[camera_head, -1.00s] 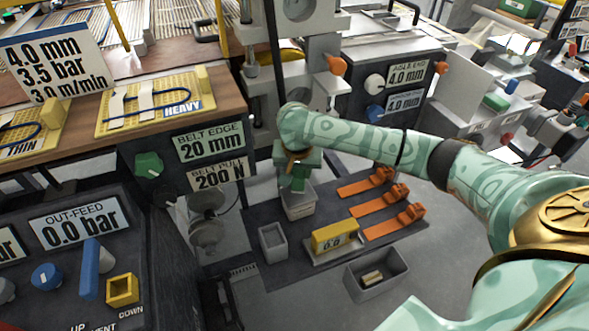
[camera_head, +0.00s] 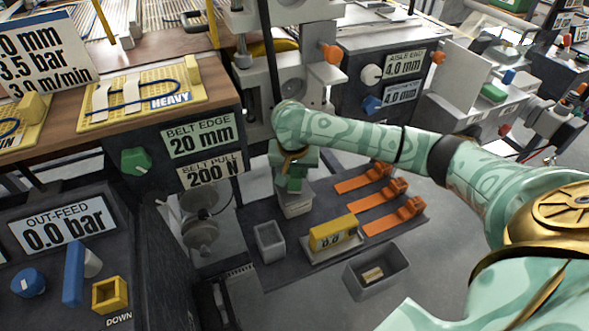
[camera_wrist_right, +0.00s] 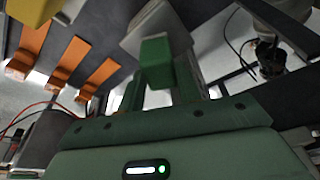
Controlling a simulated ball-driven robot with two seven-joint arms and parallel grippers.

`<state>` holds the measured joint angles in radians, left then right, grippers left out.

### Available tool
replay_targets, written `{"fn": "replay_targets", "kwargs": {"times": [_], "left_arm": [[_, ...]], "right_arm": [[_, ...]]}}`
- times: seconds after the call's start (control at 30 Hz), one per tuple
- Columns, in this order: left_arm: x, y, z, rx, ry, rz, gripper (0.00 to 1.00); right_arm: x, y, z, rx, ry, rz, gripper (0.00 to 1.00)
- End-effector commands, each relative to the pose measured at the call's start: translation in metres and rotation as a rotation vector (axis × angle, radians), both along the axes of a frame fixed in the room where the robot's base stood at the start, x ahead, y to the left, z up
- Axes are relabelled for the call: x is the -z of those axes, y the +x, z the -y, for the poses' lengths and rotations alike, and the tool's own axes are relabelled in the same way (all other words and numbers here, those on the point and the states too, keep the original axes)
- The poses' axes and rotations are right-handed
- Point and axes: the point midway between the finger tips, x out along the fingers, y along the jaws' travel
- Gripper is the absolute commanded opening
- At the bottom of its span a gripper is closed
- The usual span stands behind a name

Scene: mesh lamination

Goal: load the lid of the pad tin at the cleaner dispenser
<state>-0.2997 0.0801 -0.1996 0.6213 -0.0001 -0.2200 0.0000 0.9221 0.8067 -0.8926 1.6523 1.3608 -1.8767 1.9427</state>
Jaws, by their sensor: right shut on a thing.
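My right gripper (camera_head: 290,184) points down at a small light grey labelled box on the dark low bench (camera_head: 258,209). Its green fingers also show in the right wrist view (camera_wrist_right: 158,62). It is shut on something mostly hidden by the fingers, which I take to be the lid. The grey box (camera_head: 297,208) is directly below the fingertips; I cannot tell whether they touch. In the wrist view a pale grey squarish thing (camera_wrist_right: 143,32) lies just beyond the near finger. I cannot tell for sure which box is the tin or the dispenser. My left gripper is out of view.
A small open grey container (camera_head: 269,243) stands left of a yellow block (camera_head: 333,232) on a tray. Several orange clamps (camera_head: 365,178) lie to the right. An open grey bin (camera_head: 377,288) stands in front. The machine column (camera_head: 300,60) rises close behind my arm.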

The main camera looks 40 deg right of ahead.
Motion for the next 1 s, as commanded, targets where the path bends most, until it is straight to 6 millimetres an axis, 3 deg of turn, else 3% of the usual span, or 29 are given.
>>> {"fn": "replay_targets", "kwargs": {"times": [1.0], "left_arm": [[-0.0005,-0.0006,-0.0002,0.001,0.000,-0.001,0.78]], "right_arm": [[0.0098,0.0001,-0.0002,0.001,0.001,-0.001,0.03]]}}
